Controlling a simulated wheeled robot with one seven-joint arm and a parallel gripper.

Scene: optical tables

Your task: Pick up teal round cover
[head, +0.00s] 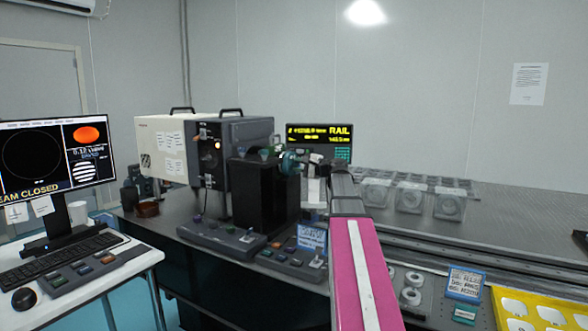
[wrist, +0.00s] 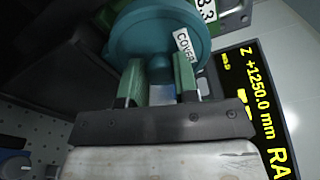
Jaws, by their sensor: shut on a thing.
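The teal round cover (wrist: 150,38) fills the top middle of the wrist view, with a white label reading COVER on its right side. My gripper (wrist: 158,78) has its two green fingers shut on the cover's near side. In the head view the cover (head: 289,162) shows small at the end of my arm, beside the top of a black block. The fingertips' exact contact is partly hidden, and I cannot tell whether the cover touches what lies behind it.
A beige and dark instrument box (head: 238,140) stands left of my gripper. A RAIL display (head: 320,138) is close behind. Clear cases (head: 412,196) stand on the optical table (head: 500,215) to the right. Control boxes (head: 222,236) lie along the front edge.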

